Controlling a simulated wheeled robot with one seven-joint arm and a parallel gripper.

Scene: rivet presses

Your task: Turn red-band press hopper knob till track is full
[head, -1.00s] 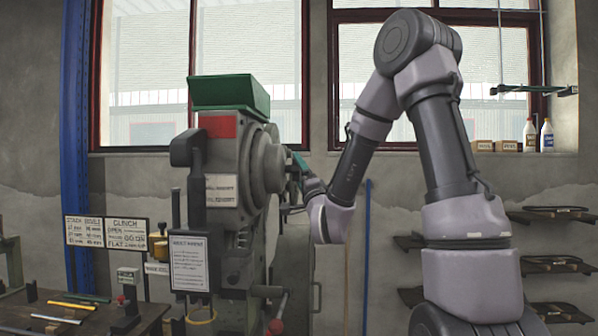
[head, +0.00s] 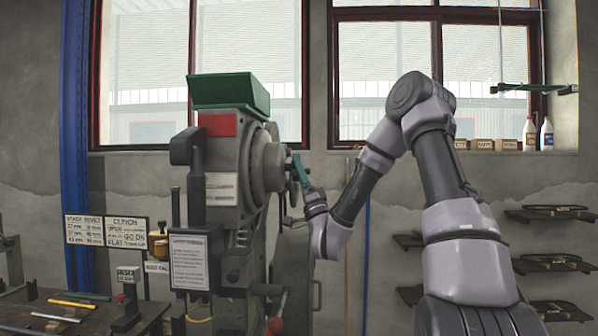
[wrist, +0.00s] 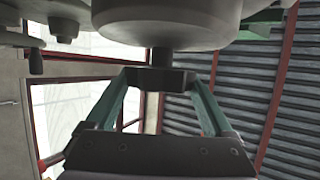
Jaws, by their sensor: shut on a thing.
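The press (head: 228,190) with a red band (head: 218,125) stands left of centre in the head view, a green hopper (head: 228,92) on top. A round grey housing sticks out on its right side. My gripper (head: 296,164) is at that side, its teal fingers tilted. In the wrist view my gripper (wrist: 161,80) has both fingers shut on the small dark knob (wrist: 162,57), which sits below a large rounded grey housing (wrist: 165,22). Most of the knob is hidden in the head view. I cannot make out the track or how full it is.
A low bench (head: 60,312) with coloured rods and signs stands at the left. A lever with a red ball (head: 275,325) is at the press's lower front. Wall shelves (head: 550,262) and a sill with bottles (head: 530,134) are at the right.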

